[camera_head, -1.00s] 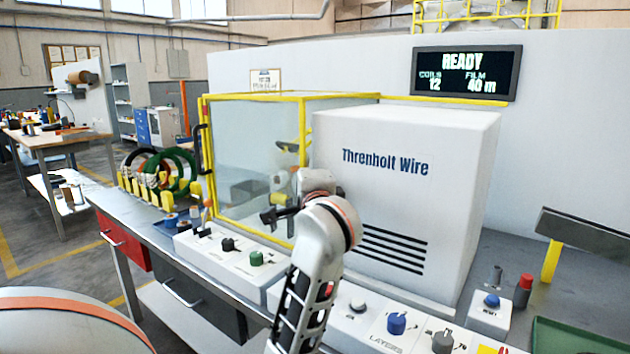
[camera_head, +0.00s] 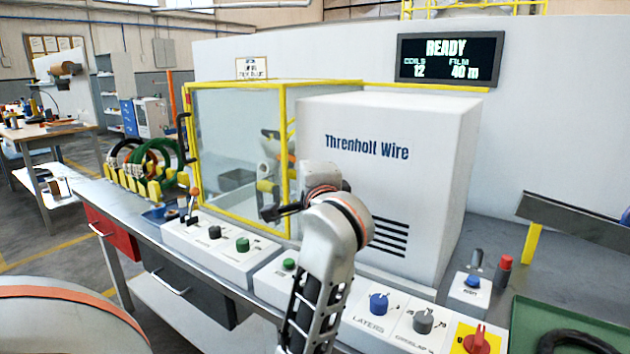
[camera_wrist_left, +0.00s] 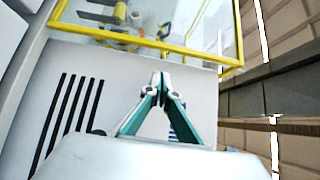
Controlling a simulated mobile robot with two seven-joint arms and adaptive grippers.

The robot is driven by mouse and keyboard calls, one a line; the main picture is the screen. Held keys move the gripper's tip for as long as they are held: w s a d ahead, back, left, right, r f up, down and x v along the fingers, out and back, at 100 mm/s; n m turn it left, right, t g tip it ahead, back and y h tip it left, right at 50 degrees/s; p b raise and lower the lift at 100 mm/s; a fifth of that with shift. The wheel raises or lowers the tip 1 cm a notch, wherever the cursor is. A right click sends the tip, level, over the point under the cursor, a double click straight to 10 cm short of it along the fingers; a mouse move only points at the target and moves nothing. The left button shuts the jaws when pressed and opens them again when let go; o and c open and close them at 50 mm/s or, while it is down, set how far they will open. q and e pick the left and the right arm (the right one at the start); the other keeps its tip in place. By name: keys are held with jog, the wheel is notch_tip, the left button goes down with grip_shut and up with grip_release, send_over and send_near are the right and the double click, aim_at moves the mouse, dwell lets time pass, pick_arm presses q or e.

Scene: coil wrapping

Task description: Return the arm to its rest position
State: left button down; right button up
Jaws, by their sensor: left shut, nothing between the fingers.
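My left arm comes up from the bottom middle of the head view. Its gripper (camera_head: 268,212) points left, in front of the yellow-framed clear enclosure (camera_head: 235,148) and above the control panels. In the left wrist view the gripper's teal fingers (camera_wrist_left: 160,80) meet at their tips, with nothing between them. Behind them is the white machine housing with dark vent slots (camera_wrist_left: 72,118). The housing marked Threnholt Wire (camera_head: 380,125) stands right behind the arm in the head view. My right gripper is not seen.
Switch boxes and knobs, including a blue knob (camera_head: 378,302) and a red knob (camera_head: 474,342), line the bench's front edge. A rack of coils (camera_head: 150,170) stands at left. A green tray (camera_head: 535,312) holding something black is at lower right. The display (camera_head: 450,60) reads READY.

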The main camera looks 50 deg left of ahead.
pick_arm(q)
jog(key=v, duration=0.7)
jog(key=shift+s, duration=0.35)
